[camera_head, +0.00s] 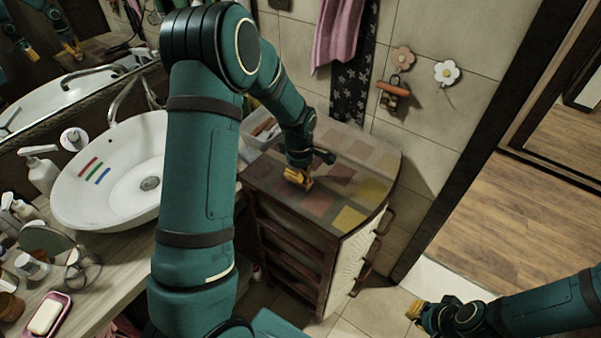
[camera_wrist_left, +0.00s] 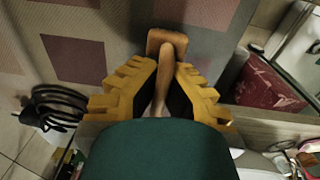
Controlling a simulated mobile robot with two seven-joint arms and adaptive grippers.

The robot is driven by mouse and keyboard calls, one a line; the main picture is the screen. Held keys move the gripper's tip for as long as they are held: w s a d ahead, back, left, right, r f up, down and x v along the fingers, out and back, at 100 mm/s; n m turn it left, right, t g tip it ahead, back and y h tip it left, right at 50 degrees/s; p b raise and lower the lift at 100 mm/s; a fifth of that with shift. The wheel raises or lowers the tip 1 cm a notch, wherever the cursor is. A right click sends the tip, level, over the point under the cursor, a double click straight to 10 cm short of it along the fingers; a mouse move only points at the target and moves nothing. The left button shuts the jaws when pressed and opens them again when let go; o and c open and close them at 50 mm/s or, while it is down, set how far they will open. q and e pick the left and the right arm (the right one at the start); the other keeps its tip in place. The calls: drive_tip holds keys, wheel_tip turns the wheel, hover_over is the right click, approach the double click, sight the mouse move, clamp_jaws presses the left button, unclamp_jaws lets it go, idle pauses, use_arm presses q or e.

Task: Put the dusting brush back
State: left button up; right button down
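My left gripper (camera_head: 298,178) is low over the patchwork top of the wooden cabinet (camera_head: 385,150) and points down. In the left wrist view a wooden brush-like piece (camera_wrist_left: 167,42), which I take as the dusting brush, has a short flat end and a slim handle. The handle runs between the yellow fingers of the left gripper (camera_wrist_left: 165,72), whose tips close in on it from both sides. In the head view the brush is hidden by the gripper. My right gripper (camera_head: 415,309) is at the lower right, over the floor; its opening cannot be made out.
A box (camera_head: 262,131) stands at the cabinet's back left corner. The white basin (camera_head: 110,190) and a counter with bottles are at left. An orange hook (camera_head: 393,92) and flower pieces are on the tiled wall. The cabinet top's right part is clear.

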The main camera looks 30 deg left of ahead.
use_arm(q)
drive_tip(key=o, duration=0.5)
drive_tip(key=shift+o, duration=0.2)
drive_tip(key=shift+r+p, duration=0.25)
drive_tip(key=shift+p, duration=0.05)
wheel_tip(320, 180, up, 12)
drive_tip(key=shift+s, duration=0.2)
drive_tip(key=shift+f, duration=0.1)
